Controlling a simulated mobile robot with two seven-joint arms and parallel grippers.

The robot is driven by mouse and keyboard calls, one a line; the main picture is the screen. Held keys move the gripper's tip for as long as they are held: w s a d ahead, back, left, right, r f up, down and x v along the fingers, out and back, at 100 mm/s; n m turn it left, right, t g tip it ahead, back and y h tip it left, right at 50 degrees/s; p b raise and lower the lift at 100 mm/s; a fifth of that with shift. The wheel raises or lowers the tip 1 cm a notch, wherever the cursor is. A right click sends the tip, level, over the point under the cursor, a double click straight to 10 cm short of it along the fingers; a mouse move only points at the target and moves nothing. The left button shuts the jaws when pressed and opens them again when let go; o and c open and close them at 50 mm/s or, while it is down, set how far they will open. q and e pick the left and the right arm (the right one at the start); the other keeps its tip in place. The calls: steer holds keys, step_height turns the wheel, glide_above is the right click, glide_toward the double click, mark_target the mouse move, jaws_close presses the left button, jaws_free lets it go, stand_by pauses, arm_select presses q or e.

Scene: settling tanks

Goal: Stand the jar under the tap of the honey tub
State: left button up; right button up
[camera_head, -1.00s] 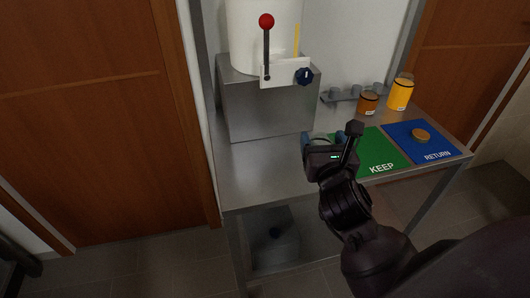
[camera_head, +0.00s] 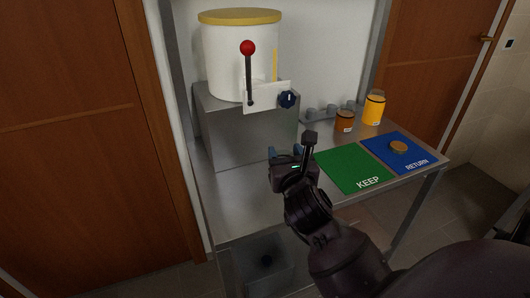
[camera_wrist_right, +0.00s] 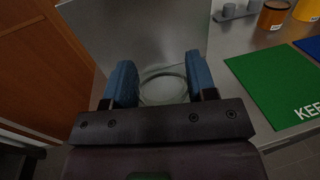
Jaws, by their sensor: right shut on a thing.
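The honey tub (camera_head: 238,60) is white with a yellow lid and stands on a metal block (camera_head: 245,130). On its front is a white plate (camera_head: 266,97) with a red-knobbed lever (camera_head: 249,75) and a dark blue knob (camera_head: 287,99). I cannot make out the outlet. My right gripper (camera_head: 285,153) is low in front of the block, near its right front corner. In the right wrist view, its blue fingers (camera_wrist_right: 160,85) are shut on a clear glass jar (camera_wrist_right: 163,88), whose round rim shows between them. The head view hides the jar behind the gripper. My left gripper is not in view.
A green KEEP mat (camera_head: 350,170) lies right of my gripper. Amber (camera_head: 345,121) and yellow (camera_head: 374,108) jars stand behind. The metal bench (camera_head: 235,205) is clear at front left.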

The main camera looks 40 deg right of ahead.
steer(key=w+d+f+b, duration=0.1)
steer(key=w, duration=0.4)
steer(key=w+d+f+b, duration=0.1)
steer(key=w, duration=0.5)
steer(key=shift+d+f, duration=0.35)
steer(key=f+b, duration=0.1)
steer(key=f, duration=0.3)
steer(key=shift+w+f+b, duration=0.2)
steer(key=shift+f+b, duration=0.1)
steer(key=shift+b, duration=0.05)
steer(key=shift+c, duration=0.5)
steer(key=o, duration=1.5)
steer(key=shift+o, duration=0.6)
steer(key=shift+r, duration=0.1)
